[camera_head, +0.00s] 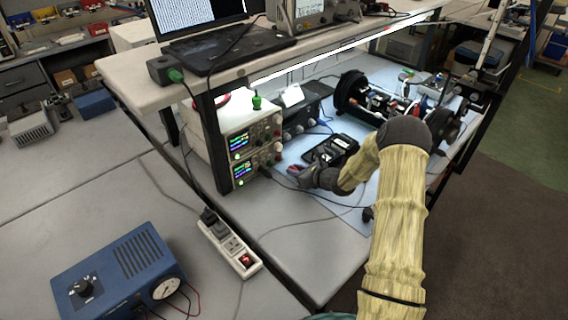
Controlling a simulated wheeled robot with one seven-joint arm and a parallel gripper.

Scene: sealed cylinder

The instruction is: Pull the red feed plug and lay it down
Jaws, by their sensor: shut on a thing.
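My gripper (304,178) is at the end of my yellow-sleeved arm, low over the bench and just right of the stacked power supplies. It is shut on a small red thing (293,169), which I take to be the red feed plug; only a bit of red shows at the jaws. The stacked power supplies (241,159) have lit displays. A dark lead runs from their front towards my gripper. The sealed cylinder's black end ring (350,91) and open inner frame lie behind my arm on the blue mat. The plug's tip and any socket are hidden.
A black meter (331,149) lies on the blue mat just behind my gripper. A white power strip (229,246) and a blue meter box (118,271) stand at the front left. A shelf (130,75) with a laptop overhangs. Grey bench in front of the supplies is mostly clear.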

